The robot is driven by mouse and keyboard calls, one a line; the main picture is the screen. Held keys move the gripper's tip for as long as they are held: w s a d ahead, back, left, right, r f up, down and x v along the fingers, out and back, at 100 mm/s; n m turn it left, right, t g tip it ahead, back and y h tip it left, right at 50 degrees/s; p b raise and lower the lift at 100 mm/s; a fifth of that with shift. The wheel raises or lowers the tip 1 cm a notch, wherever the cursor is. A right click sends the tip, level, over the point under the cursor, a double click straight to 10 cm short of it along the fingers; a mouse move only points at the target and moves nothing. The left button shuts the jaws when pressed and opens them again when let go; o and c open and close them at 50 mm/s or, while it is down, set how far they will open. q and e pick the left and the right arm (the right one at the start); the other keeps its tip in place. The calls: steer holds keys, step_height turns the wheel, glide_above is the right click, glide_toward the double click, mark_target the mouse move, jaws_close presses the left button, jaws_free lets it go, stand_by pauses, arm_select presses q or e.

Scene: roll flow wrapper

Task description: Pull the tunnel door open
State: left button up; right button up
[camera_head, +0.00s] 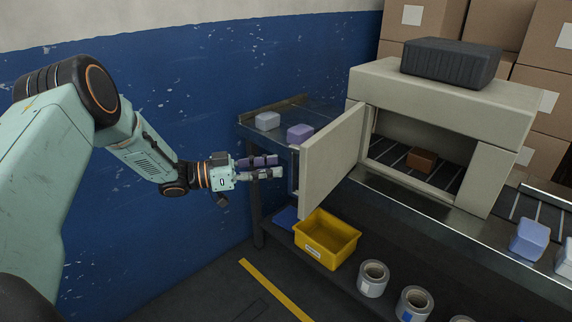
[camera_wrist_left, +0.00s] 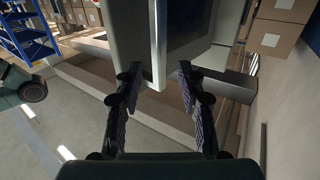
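The tunnel (camera_head: 440,95) is a beige box over the conveyor. Its door (camera_head: 335,150) stands swung outward at the left of the opening, and the inside shows. A dark upright handle piece (camera_head: 293,172) is at the door's outer left edge. My left gripper (camera_head: 281,166) is just left of it with its fingers apart. In the left wrist view the gripper (camera_wrist_left: 160,72) is open, with a pale upright edge or bar (camera_wrist_left: 158,45) ahead between the fingertips. I cannot tell whether they touch it. My right gripper is not in view.
A brown block (camera_head: 422,160) lies inside the tunnel, and a dark ribbed case (camera_head: 450,62) sits on top. Purple blocks (camera_head: 300,132) are on the conveyor. A yellow bin (camera_head: 326,238) and tape rolls (camera_head: 373,278) stand below the door. The blue wall (camera_head: 150,100) is behind my left arm.

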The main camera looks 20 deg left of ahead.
arm_select(q)
steer(key=v, duration=0.6)
steer(key=shift+s+a+f, duration=0.1)
steer(key=shift+a, duration=0.05)
